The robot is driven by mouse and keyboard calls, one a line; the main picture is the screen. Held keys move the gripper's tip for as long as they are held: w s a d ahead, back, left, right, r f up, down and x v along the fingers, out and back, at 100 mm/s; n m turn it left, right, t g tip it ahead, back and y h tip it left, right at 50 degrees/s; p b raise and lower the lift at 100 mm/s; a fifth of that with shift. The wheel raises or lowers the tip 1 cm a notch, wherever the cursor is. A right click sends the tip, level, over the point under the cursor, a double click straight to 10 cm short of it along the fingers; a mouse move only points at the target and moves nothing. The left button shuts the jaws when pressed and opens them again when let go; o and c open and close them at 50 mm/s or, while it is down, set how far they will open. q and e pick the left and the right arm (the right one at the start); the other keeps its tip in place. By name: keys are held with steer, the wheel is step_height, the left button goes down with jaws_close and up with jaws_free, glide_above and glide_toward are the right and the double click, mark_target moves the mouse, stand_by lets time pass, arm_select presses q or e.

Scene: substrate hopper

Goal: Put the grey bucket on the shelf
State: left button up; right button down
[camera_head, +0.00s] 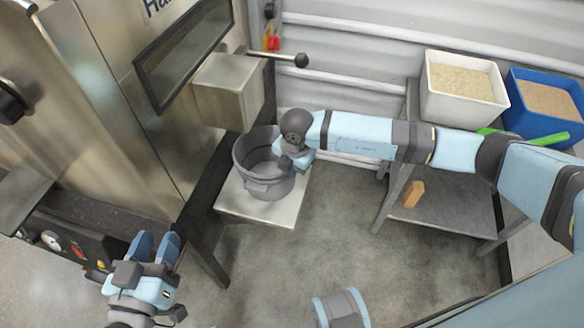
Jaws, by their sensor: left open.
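The grey bucket (256,182) stands upright and looks empty on a small pale platform (250,212) below the spout box of the steel machine. My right gripper (291,163) is at the bucket's right rim, with its arm coming in from the right. Its fingers are mostly hidden, so I cannot tell whether they are closed on the rim. My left gripper (154,247) is open and empty at the lower left, well apart from the bucket. A grey metal stand at the right has a lower shelf (455,205).
The steel machine (110,90) fills the left, with its spout box (228,92) and a black-knobbed lever (290,59) above the bucket. A white bin (437,108) and a blue bin (520,123) are at the upper right. An orange block (414,194) is on the lower shelf. The middle floor is clear.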

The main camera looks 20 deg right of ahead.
steer(key=c, duration=1.8)
jaws_free()
steer(key=shift+f, duration=0.15)
steer(key=o, duration=0.5)
steer(key=shift+c, duration=0.2)
